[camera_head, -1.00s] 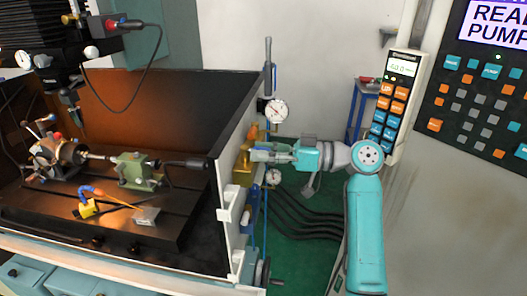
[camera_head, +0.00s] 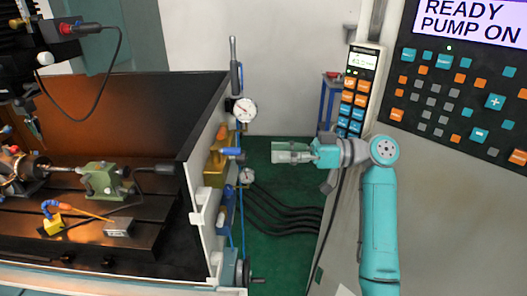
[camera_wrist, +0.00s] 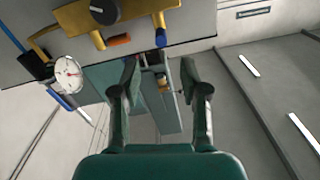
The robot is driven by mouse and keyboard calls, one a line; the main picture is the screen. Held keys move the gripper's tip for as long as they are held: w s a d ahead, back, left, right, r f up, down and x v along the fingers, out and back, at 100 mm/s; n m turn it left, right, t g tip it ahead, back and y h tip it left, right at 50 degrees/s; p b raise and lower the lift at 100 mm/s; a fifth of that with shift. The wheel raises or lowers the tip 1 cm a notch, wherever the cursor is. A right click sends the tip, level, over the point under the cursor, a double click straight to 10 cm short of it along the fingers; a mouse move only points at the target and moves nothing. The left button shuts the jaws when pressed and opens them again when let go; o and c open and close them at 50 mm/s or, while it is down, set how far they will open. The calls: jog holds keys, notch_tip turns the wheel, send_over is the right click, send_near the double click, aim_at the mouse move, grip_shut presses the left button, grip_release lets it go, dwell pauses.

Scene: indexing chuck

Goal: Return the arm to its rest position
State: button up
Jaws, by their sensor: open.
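My turquoise arm stands at the right in the head view, bent at the elbow with its forearm level and pointing left. My gripper (camera_head: 278,153) is at its end, in free air to the right of the machine's side wall and above the green floor. In the wrist view my gripper (camera_wrist: 160,75) shows two dark green fingers spread apart with nothing held between them. Between and behind the fingers are grey-green panels and a small yellow-orange item.
The machine's white side wall (camera_head: 205,205) carries a dial gauge (camera_head: 244,110) and yellow valve parts (camera_head: 214,165). Black hoses (camera_head: 290,215) run over the green floor (camera_head: 275,270). A handheld pendant (camera_head: 357,95) and a control panel (camera_head: 460,90) reading "READY PUMP ON" stand at the right.

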jog(key=shift+d, duration=0.5)
